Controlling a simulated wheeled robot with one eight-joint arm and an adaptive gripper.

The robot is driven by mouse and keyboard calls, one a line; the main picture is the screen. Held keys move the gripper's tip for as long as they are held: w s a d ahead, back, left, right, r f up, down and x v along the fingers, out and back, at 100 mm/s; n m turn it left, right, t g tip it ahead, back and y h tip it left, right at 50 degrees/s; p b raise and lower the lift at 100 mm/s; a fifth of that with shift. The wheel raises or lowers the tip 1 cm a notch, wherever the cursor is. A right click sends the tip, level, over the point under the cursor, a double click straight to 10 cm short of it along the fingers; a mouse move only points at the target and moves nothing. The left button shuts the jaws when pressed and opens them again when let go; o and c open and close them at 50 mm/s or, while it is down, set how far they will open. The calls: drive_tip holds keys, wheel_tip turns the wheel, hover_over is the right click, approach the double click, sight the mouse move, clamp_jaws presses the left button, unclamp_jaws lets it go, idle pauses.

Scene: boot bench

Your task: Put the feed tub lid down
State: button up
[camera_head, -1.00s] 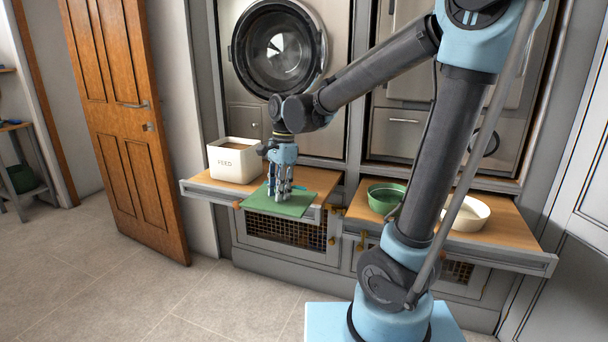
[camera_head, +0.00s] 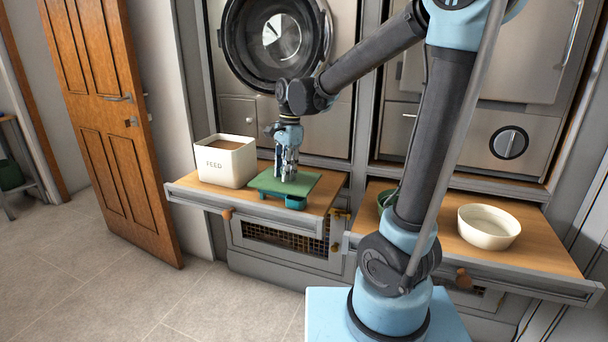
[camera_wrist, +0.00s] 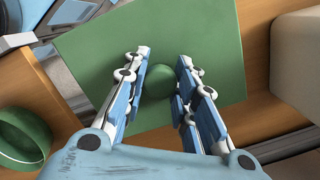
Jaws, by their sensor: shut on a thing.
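The feed tub lid (camera_head: 305,182) is a flat green square with a round knob (camera_wrist: 157,82) in its middle. My gripper (camera_head: 288,175) points down from above, its fingers shut on the knob. The lid is roughly level over the left wooden pull-out shelf (camera_head: 325,199), right of the feed tub. I cannot tell whether it touches anything below. The feed tub (camera_head: 226,164) is a white box marked FEED, open on top with brown contents. Its side also shows at the right of the wrist view (camera_wrist: 297,55).
A small teal item (camera_head: 296,203) shows under the lid's front edge. On the right shelf stand a green bowl (camera_wrist: 18,138), partly hidden by my arm in the head view, and a cream bowl (camera_head: 489,226). A wooden door (camera_head: 108,120) stands at left.

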drive_tip(key=w+d, duration=0.1)
drive_tip(key=w, duration=0.3)
drive_tip(key=w+d+f, duration=0.1)
drive_tip(key=w+d, duration=0.1)
drive_tip(key=w, duration=0.3)
drive_tip(key=w+d+f, duration=0.1)
drive_tip(key=w+d, duration=0.1)
drive_tip(key=w, duration=0.3)
drive_tip(key=shift+w+d, duration=0.15)
drive_tip(key=shift+w, duration=0.05)
drive_tip(key=shift+f, duration=2.15)
drive_tip(key=shift+w+f, duration=0.15)
drive_tip(key=shift+f, duration=0.2)
drive_tip(key=shift+f, duration=0.1)
drive_tip(key=o, duration=1.1)
drive_tip(key=shift+w+d+r, duration=0.1)
drive_tip(key=shift+d+r, duration=0.05)
drive_tip(key=shift+r, duration=1.15)
drive_tip(key=shift+w+d+r, duration=0.1)
drive_tip(key=shift+r, duration=1.15)
drive_tip(key=shift+w+d+r, duration=0.1)
drive_tip(key=shift+d+r, duration=0.05)
drive_tip(key=shift+r, duration=1.15)
drive_tip(key=shift+s, duration=0.1)
